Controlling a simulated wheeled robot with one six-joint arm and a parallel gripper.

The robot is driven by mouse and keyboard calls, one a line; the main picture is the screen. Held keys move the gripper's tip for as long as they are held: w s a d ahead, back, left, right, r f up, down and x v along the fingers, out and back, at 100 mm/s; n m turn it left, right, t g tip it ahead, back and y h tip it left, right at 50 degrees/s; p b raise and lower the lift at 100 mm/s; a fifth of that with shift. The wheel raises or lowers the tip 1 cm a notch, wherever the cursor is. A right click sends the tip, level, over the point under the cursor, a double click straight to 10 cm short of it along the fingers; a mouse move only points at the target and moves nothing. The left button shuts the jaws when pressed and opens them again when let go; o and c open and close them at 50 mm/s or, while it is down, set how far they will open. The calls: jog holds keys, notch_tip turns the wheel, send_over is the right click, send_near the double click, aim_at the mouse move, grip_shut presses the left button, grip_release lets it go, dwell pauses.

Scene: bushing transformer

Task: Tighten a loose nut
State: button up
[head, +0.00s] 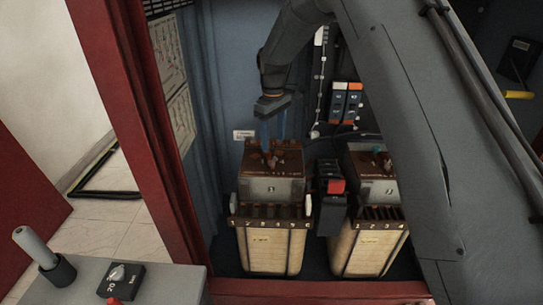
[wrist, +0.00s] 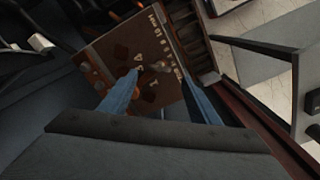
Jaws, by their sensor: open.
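My gripper (head: 270,132) has blue fingers and points down over the brown top plate (head: 288,153) of the left transformer (head: 271,188). It is open. In the wrist view the gripper (wrist: 158,73) has its two fingers apart over the brown plate (wrist: 108,48), with nothing clearly held between them. A small greyish fitting (wrist: 161,66) shows between the fingertips, among pale printed marks and dark round spots. I cannot tell whether it is the loose nut. Whether the fingers touch the plate is also unclear.
A second transformer (head: 372,240) stands to the right, with a dark box and red switch (head: 336,187) between them. Orange and white modules (head: 345,103) are on the back wall. A red cabinet frame (head: 130,100) bounds the left. My arm covers much of the right.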

aim_at(272, 159)
jog(key=shift+w+a+f, duration=0.15)
jog(key=shift+a+f, duration=0.05)
jog(key=shift+f, duration=0.45)
jog(key=shift+f+p, duration=1.4)
jog(key=shift+f, duration=1.9)
jog(key=c, duration=1.1)
